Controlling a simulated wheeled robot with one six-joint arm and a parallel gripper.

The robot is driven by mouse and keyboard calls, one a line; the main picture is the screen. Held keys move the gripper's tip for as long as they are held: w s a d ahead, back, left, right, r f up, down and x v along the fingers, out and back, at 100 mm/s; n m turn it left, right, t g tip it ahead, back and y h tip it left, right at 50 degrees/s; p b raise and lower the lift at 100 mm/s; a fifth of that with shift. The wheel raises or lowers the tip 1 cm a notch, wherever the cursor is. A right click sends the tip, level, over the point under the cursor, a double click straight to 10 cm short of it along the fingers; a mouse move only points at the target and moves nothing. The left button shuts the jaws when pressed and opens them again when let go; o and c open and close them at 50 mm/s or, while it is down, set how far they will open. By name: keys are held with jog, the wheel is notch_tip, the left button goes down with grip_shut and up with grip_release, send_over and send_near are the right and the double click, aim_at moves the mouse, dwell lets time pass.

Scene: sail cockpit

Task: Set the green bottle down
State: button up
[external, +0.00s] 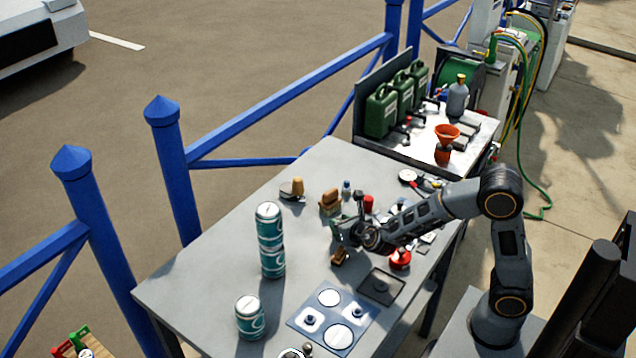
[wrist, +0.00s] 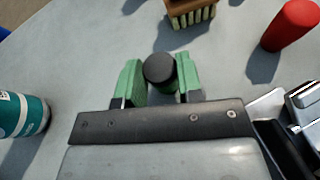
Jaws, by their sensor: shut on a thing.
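My gripper (external: 350,232) is low over the grey table, near its middle. In the wrist view its two green finger pads (wrist: 160,80) are shut on the green bottle, whose round black cap (wrist: 160,67) shows between them. The cap faces the camera, and the bottle's body is hidden below it. In the external view I cannot make out the bottle clearly among the fingers. I cannot tell whether its base touches the table.
The grey table (external: 200,280) has free room at its left. Stacked teal cans (external: 271,240) and another teal can (external: 250,318) stand left of my gripper. A wooden brush (wrist: 190,12) and a red object (wrist: 290,27) are nearby. A panel with round discs (external: 332,318) lies in front.

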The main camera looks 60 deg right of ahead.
jog(key=shift+f, duration=0.15)
jog(key=o, duration=0.9)
